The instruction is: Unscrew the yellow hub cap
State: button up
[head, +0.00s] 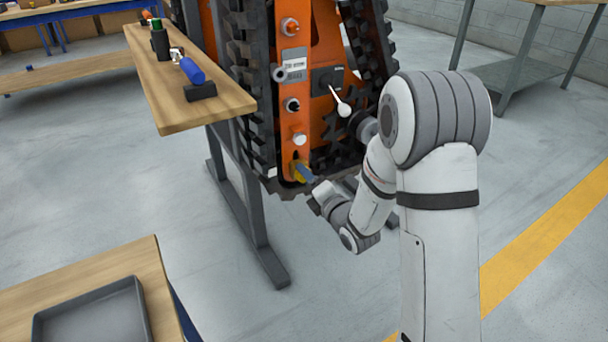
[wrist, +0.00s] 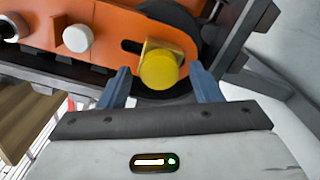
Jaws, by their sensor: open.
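The yellow hub cap (wrist: 159,69) is a round cap on a yellow square base, mounted on the orange carrier plate (wrist: 100,55). It sits near the plate's end in the wrist view, beside a dark slot. My gripper (wrist: 162,80) has its two blue fingers apart, one to each side of the cap, with gaps visible between the cap and the fingers. In the head view the cap (head: 297,172) is low on the orange carrier (head: 300,130), partly hidden by my gripper (head: 306,174). Contact between fingers and cap is not visible.
A white cap (wrist: 77,38) and a dark-ringed port (wrist: 12,27) lie left of the yellow cap. Black tracks (head: 245,130) flank the orange plate. A wooden shelf (head: 190,85) with a blue-handled tool stands left. A grey tray (head: 95,315) is at the lower left.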

jog(key=m, duration=1.6)
jog(key=shift+m, duration=0.4)
jog(key=shift+c, duration=0.4)
jog(key=c, duration=0.7)
jog(key=n, duration=0.3)
jog(key=shift+c, duration=0.5)
jog(key=shift+n, duration=3.4)
